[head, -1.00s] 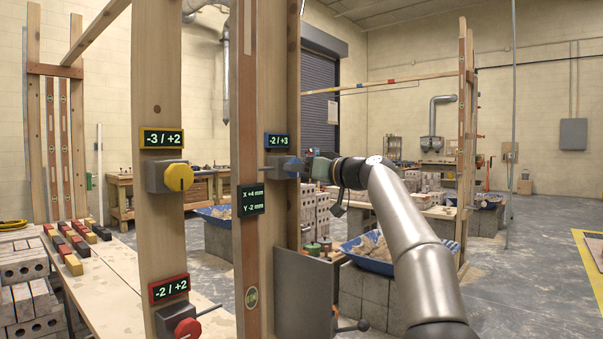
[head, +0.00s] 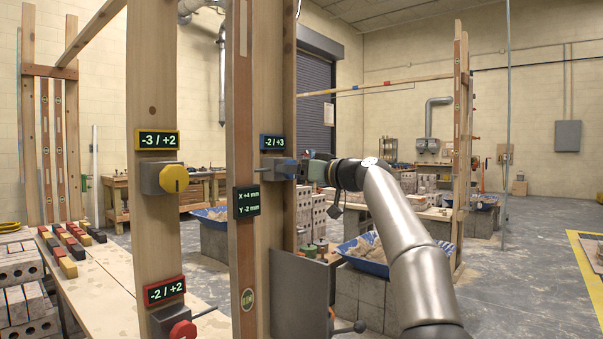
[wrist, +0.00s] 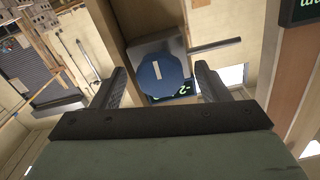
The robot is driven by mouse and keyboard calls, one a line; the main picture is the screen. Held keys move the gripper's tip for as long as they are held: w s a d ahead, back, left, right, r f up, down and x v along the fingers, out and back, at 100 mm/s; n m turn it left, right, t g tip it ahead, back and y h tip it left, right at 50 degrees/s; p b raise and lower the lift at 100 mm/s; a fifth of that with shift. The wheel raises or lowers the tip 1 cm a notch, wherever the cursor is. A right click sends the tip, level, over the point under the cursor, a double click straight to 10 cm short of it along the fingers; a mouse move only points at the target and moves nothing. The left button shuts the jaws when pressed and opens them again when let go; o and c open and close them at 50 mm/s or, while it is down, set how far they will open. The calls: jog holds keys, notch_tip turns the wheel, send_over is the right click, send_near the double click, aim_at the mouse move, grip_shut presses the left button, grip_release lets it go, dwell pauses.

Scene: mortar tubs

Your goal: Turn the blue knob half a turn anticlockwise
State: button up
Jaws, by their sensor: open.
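The blue knob (head: 284,168) sits on a grey metal box on the wooden post, under a blue-framed display (head: 273,142) reading -2 / +3. In the wrist view the blue knob (wrist: 150,82) shows face-on, its white pointer line nearly upright in the picture, leaning slightly. My gripper (head: 305,169) is just to the right of the knob in the head view. In the wrist view the jaws of my gripper (wrist: 160,70) are open, one finger on each side of the knob, with gaps visible. How deep the fingertips reach beside it is hard to tell.
A thin metal rod (wrist: 215,46) sticks out of the knob's box near one finger. A yellow knob (head: 174,179) and a red knob (head: 182,332) are on the nearer post. A small display (head: 246,202) reads X +4 mm, Y -2 mm. A blue mortar tub (head: 365,265) stands below my arm.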

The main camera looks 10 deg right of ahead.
jog(key=b+v, duration=0.5)
jog(key=v, duration=1.2)
jog(key=shift+d, duration=0.2)
jog(key=shift+s, duration=0.15)
jog(key=w+a+f+m+g+h+p, duration=0.15)
jog(key=a+f+g+p, duration=0.25)
jog(key=a+p, duration=0.5)
jog(key=s+a+f+m+g+h+p, duration=0.2)
jog(key=s+a+f+g+h+p, duration=0.15)
jog(key=s+a+f+p, duration=0.3)
jog(key=s+f+g+h+p, duration=0.2)
jog(key=s+f+p, duration=0.2)
jog(key=s, duration=0.6)
jog(key=s+d+f+m+g+h+p, duration=0.1)
jog(key=s+f+p, duration=0.3)
jog(key=s, duration=0.6)
jog(key=s+d+f+g+h+p, duration=0.1)
jog(key=s+f+g+h+p, duration=0.1)
jog(key=s+p, duration=0.5)
notch_tip(320, 180, down, 3)
jog(key=s+g, duration=0.1)
jog(key=s, duration=0.2)
jog(key=shift+r+m+h, duration=0.2)
jog(key=shift+m+h, duration=0.15)
jog(key=shift+h, duration=0.05)
jog(key=shift+w, duration=0.1)
